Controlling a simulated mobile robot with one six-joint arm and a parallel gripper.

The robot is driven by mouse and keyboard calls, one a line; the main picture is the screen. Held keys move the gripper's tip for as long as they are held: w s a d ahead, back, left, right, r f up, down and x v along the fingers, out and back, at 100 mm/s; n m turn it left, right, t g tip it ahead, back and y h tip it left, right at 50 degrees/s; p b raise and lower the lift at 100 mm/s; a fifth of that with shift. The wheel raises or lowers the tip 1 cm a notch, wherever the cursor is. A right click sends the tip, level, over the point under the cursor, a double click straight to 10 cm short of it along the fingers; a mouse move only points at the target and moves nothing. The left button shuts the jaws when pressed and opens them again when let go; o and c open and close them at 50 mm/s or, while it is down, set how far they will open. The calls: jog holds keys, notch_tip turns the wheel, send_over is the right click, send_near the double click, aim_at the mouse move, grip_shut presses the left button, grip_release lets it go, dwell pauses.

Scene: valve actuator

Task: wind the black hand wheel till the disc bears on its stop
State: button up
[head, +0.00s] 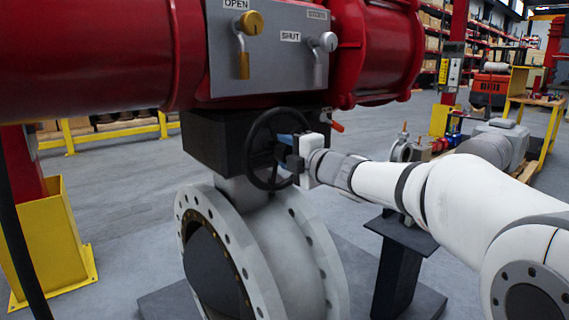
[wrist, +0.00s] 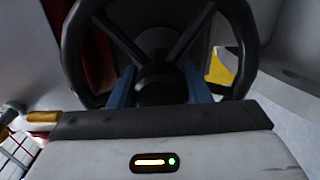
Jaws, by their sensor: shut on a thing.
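The black hand wheel (head: 251,150) stands upright on the side of a dark gearbox (head: 211,143) in the head view. In the wrist view, the wheel (wrist: 73,45) fills the upper middle, with spokes and a dark hub. My gripper (wrist: 158,88) is shut on the wheel, one blue finger on each side near the hub. The exact contact is partly hidden. The dark disc (head: 211,275) shows inside the pale valve flange (head: 245,255). I cannot make out its stop.
A red actuator (head: 85,55) with a grey panel (head: 265,70) marked OPEN and SHUT hangs above the wheel. A gold lever (head: 244,45) and a silver lever (head: 320,60) sit on it. A dark pedestal (head: 398,270) stands below my arm.

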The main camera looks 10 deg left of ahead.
jog(key=shift+n+b, duration=1.05)
jog(key=shift+n, duration=0.55)
jog(key=o, duration=1.4)
jog(key=shift+p+v, duration=0.5)
jog(key=shift+v, duration=3.4)
